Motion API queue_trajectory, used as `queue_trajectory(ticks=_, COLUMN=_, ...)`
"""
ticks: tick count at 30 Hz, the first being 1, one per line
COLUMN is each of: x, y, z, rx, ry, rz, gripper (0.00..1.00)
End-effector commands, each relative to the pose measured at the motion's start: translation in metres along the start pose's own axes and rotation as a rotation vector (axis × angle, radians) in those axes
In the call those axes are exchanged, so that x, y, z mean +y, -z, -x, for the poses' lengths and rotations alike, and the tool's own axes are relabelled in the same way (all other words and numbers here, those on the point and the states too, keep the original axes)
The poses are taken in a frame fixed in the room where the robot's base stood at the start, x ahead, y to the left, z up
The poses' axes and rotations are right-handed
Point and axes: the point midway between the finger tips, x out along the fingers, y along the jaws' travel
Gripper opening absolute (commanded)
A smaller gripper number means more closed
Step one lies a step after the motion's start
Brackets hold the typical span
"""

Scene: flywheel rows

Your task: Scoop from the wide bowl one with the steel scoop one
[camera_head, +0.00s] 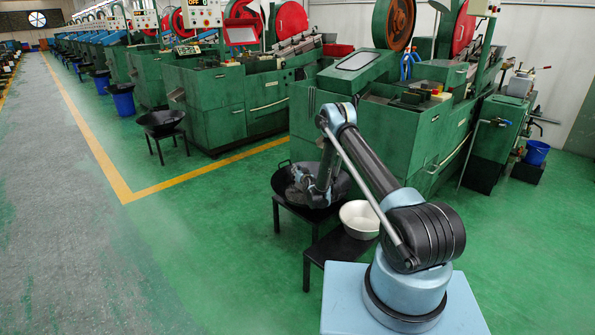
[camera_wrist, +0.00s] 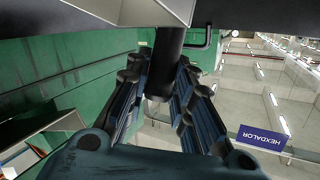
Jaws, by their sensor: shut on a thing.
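A wide black bowl (camera_head: 283,184) with loop handles stands on a dark stool in the head view, left of my arm. My gripper (camera_head: 318,192) is over this bowl, with the arm reaching down to it. In the wrist view my gripper (camera_wrist: 161,72) is shut on a dark round handle (camera_wrist: 166,50). The handle joins a grey metal piece, the steel scoop (camera_wrist: 145,10), at the top edge, cut off by the frame. The head view is too small to tell the scoop from the gripper. Whether the scoop touches the bowl or holds anything cannot be told.
A pale metal bowl (camera_head: 360,222) stands on a second dark stool (camera_head: 338,247), close to the black bowl. Green machines (camera_head: 390,130) rise just behind. Another black bowl (camera_head: 160,122) on a stool stands far left. The green floor at left is clear.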

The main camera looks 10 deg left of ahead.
Motion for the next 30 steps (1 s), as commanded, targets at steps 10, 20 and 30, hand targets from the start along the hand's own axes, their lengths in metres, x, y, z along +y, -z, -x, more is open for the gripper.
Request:
queue_trajectory(ticks=10, x=0.008, y=-0.014, z=0.003, rx=0.001, ry=-0.001, rz=0.0, gripper=0.0)
queue_trajectory(ticks=20, x=0.017, y=-0.025, z=0.008, rx=0.002, ry=-0.001, rz=0.0, gripper=0.0)
queue_trajectory(ticks=30, x=0.017, y=-0.031, z=0.005, rx=-0.059, ry=-0.023, rz=0.058, gripper=0.0)
